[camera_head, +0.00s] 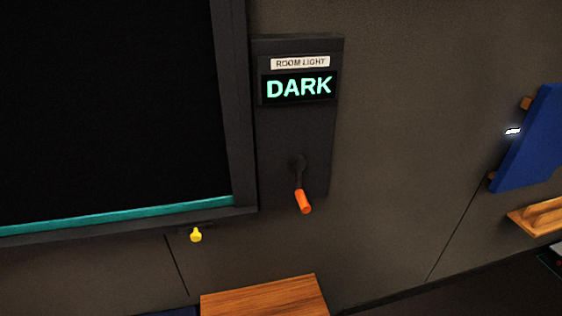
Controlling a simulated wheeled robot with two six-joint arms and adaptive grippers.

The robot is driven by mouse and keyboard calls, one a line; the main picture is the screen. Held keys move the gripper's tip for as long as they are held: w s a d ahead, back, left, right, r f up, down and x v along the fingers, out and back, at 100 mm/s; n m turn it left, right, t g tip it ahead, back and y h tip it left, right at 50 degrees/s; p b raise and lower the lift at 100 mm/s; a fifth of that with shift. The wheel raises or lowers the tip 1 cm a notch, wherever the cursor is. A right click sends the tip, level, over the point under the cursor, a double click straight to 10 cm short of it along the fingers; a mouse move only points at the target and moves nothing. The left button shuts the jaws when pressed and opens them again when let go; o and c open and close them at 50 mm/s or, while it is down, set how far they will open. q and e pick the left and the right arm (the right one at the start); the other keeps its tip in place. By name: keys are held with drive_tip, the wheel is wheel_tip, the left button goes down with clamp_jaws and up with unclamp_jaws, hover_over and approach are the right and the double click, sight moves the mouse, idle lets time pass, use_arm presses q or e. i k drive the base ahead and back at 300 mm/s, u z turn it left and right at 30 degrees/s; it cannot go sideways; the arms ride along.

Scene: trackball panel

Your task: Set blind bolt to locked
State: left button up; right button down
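A small yellow knob (196,235) sticks out at the lower edge of a dark frame (242,100). It looks like the blind bolt, but no label on it can be read. I cannot tell from its shape whether it is locked. The black blind (110,100) fills the frame, with a teal bar (120,215) along its bottom, just above the frame's lower edge. Neither of my grippers is in view, and nothing touches the knob.
Right of the frame, a dark panel labelled ROOM LIGHT (300,62) shows DARK on its display (299,88). An orange-handled crank (303,201) hangs down from it. A wooden surface (265,298) lies below. A blue board (530,140) and wooden shelf (540,218) are at right.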

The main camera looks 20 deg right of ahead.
sight(196, 237)
drive_tip(key=k, duration=0.45)
drive_tip(key=z, duration=2.3)
drive_tip(key=k, duration=1.15)
drive_tip(key=u, duration=1.25)
